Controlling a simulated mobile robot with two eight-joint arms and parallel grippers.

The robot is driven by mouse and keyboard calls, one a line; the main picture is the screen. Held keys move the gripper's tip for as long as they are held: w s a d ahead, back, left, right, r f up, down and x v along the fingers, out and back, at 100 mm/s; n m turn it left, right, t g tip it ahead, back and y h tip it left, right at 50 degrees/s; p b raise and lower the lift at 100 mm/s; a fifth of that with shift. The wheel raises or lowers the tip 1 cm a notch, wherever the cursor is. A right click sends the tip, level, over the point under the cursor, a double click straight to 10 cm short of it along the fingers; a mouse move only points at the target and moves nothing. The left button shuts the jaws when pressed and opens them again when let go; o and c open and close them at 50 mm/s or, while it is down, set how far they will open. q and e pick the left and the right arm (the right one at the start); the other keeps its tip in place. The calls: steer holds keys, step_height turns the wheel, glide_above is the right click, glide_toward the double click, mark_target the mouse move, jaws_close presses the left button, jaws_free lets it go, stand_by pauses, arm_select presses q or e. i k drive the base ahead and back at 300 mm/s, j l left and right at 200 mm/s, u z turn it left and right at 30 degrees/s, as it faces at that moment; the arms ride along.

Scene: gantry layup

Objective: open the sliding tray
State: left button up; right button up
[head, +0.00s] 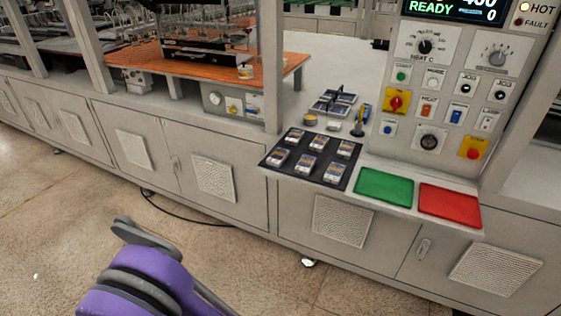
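An orange-brown flat board (188,56) lies under the black gantry tooling at the upper left and juts out past the grey frame post. It may be the sliding tray, but I cannot tell for sure, and no handle on it is clear. Part of it is hidden behind the post and the tooling. A purple and grey link of my arm shows at the lower left, in front of the floor and well apart from the board. Neither of my grippers is in view.
A black mat (312,157) with several small packs lies on the bench ledge, beside a green tray (384,187) and a red tray (450,204). A control panel (450,85) reads READY. Grey posts (271,65) stand along the bench.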

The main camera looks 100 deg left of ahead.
mark_target(215, 57)
steer(key=u, duration=3.3)
